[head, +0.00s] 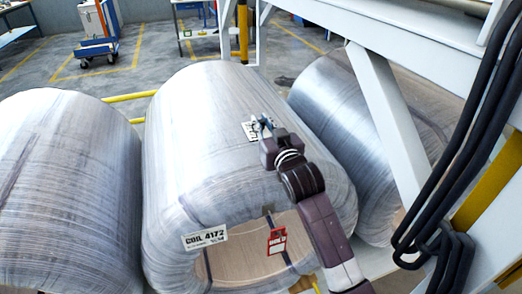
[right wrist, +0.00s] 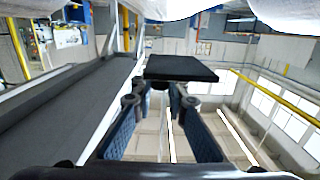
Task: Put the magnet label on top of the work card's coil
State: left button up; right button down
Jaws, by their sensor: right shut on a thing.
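The magnet label (head: 250,132) is a small white card with dark print, over the upper face of the middle wrapped coil (head: 200,120). That coil's front tag (head: 205,237) reads COIL 4172. My right gripper (head: 262,124) is shut on the label. In the right wrist view the label shows as a thin dark plate (right wrist: 182,68) at the fingertips. Pale wrapped film (right wrist: 190,8) lies along the top edge of that view, with a gap seen between it and the plate. I cannot tell whether the label touches the coil. No work card is readable. My left gripper is out of view.
Other wrapped coils stand close on the left (head: 60,190) and right (head: 345,120). A red HOLD tag (head: 277,241) hangs on the middle coil's front. A white frame (head: 385,120) and black cables (head: 470,140) crowd the right side. A blue cart (head: 98,45) stands behind.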

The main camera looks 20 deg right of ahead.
notch_tip(320, 180, down, 10)
jog(key=shift+r, duration=0.2)
dwell(0.3)
jog(key=c, duration=1.9)
grip_release()
jog(key=shift+f, duration=0.1)
jog(key=shift+s, duration=0.1)
jog(key=s+b, duration=0.1)
jog(key=s, duration=1)
jog(key=shift+s+d+r, duration=0.2)
jog(key=shift+s+r, duration=0.2)
jog(key=shift+r, duration=0.05)
